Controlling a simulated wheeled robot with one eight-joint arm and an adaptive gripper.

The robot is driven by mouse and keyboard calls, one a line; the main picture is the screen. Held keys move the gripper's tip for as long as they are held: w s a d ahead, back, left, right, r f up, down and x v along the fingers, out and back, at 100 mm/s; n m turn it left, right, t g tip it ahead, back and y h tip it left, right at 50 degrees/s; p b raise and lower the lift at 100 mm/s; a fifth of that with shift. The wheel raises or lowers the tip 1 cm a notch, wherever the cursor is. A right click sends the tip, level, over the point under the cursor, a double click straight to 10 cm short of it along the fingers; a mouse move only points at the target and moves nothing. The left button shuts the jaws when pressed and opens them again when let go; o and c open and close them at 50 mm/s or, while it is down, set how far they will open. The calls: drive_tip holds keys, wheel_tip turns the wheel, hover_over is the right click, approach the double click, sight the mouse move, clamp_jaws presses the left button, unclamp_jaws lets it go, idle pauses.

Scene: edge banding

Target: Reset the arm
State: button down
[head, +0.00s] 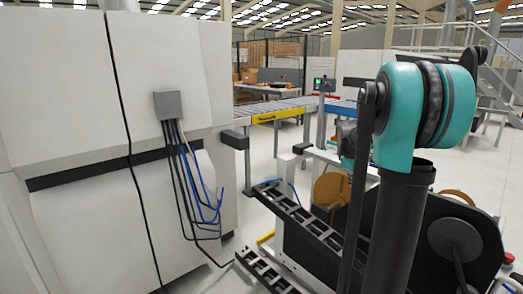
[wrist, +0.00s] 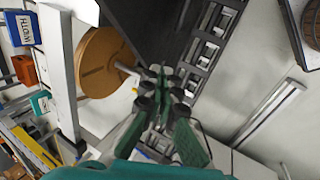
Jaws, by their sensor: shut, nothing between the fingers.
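My gripper (wrist: 163,75) shows in the wrist view, its fingers together and with nothing between them. Its green and dark finger links spread below the fingertips. In the head view my teal arm joint (head: 425,105) and dark arm link (head: 398,220) stand at the right; I cannot make out the gripper there. In the wrist view a brown round reel (wrist: 103,62) is left of the fingertips and a dark slotted rail (wrist: 208,45) is right of them. I cannot tell how far they are from the fingers.
A large white machine (head: 70,110) with a grey box (head: 168,105) and hanging cables fills the left of the head view. A roller conveyor (head: 285,108) runs behind. The dark slotted rail also shows in the head view (head: 300,222). Blue and orange bins (wrist: 24,70) are at the wrist view's left.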

drive_tip(key=s+a+f+m+y, duration=0.1)
drive_tip(key=s+a+f+m, duration=0.2)
drive_tip(key=s, duration=0.7)
drive_tip(key=s+a+f+m+y, duration=0.1)
drive_tip(key=s+a+f+m, duration=0.2)
drive_tip(key=s+a+f, duration=0.4)
drive_tip(key=s+a+f+m+y, duration=0.1)
drive_tip(key=s+a+f+m, duration=0.2)
drive_tip(key=s, duration=1)
drive_tip(key=a+f, duration=0.3)
drive_tip(key=a, duration=0.1)
drive_tip(key=shift+s+t, duration=0.4)
drive_tip(key=shift+d, duration=0.1)
